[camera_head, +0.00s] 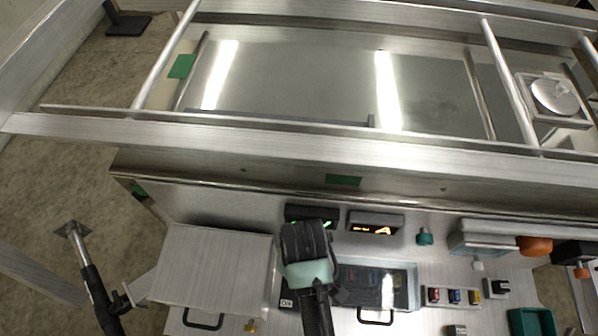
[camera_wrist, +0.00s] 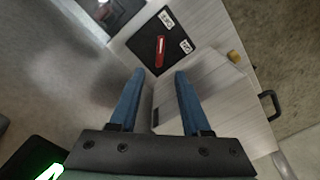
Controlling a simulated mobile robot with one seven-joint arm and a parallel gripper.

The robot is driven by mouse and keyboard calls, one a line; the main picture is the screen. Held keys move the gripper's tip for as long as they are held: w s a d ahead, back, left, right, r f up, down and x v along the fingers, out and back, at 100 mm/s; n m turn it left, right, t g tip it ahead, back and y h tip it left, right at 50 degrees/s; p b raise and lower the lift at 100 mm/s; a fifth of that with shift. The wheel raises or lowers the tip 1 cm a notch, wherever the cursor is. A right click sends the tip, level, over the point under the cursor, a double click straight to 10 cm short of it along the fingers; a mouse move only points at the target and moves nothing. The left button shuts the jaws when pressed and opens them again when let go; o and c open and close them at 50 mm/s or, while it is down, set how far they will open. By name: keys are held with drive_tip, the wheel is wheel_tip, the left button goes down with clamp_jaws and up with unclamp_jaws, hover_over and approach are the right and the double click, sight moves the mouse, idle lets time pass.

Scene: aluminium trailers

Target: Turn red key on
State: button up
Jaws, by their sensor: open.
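The red key (camera_wrist: 160,47) is a slim red handle on a black square plate (camera_wrist: 153,32) with two white labels in the wrist view. My gripper (camera_wrist: 158,74) is open, with two blue fingers apart and nothing between them. In the wrist picture its fingertips lie just below the black plate, with the key slightly above the gap; I cannot tell the exact distance. In the head view my arm (camera_head: 307,258) covers the middle of the panel. A white label (camera_head: 286,302) shows beside it there, but the red key is hidden.
Two lit displays stand behind my arm, the orange one (camera_head: 375,224) to its right. Small coloured buttons (camera_head: 455,296) and an orange knob (camera_head: 534,245) are further right. A sloped metal cover (camera_head: 212,265) is at left.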

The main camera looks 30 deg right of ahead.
wheel_tip(320, 180, down, 11)
drive_tip(key=shift+r+b, duration=0.15)
drive_tip(key=shift+b, duration=0.15)
clamp_jaws()
idle(0.3)
